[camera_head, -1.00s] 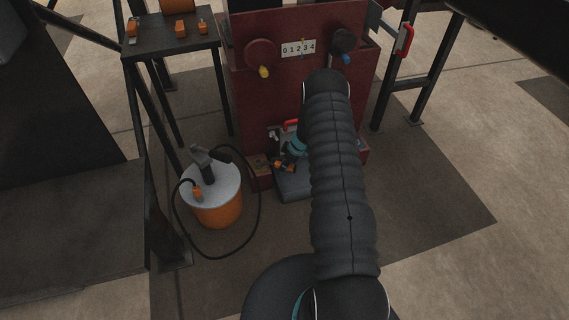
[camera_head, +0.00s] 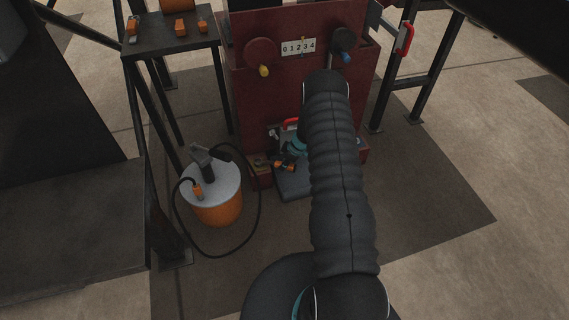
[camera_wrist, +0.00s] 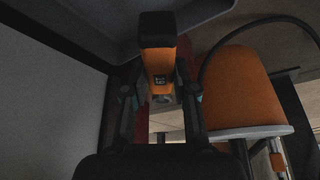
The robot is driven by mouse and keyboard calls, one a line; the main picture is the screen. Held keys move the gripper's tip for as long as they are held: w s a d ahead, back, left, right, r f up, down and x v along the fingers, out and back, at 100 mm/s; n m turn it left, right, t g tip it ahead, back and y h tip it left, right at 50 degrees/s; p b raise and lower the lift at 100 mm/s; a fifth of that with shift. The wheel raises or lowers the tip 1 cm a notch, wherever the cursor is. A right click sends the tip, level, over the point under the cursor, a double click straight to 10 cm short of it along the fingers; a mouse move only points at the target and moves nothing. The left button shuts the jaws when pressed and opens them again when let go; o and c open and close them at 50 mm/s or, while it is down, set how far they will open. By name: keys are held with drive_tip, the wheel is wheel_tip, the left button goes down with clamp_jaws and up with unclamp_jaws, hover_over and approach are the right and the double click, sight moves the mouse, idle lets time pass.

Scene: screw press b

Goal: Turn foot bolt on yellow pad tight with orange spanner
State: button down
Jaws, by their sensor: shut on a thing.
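My gripper (camera_wrist: 163,92) is shut on the orange spanner (camera_wrist: 157,62), seen in the wrist view as an orange body with a black end between the two fingers. In the head view the spanner (camera_head: 289,166) shows as a small orange and black shape low in front of the red press, by its left foot. My arm hides much of the press's lower right.
The red press (camera_head: 270,110) stands ahead with a number scale and two knobs. An orange drum (camera_head: 217,209) with a grey lid and black hose stands left of the spanner. A dark table (camera_head: 170,36) holds orange items. A grey plate (camera_head: 292,188) lies under the press front.

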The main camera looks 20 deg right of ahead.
drive_tip(key=shift+f, duration=0.35)
idle(0.4)
idle(0.3)
drive_tip(key=shift+s+a+m+t+h+b, duration=0.5)
drive_tip(key=shift+s+a+m+b, duration=0.35)
drive_tip(key=shift+s+a+m, duration=0.65)
drive_tip(key=shift+w+d, duration=0.25)
drive_tip(key=shift+w, duration=0.05)
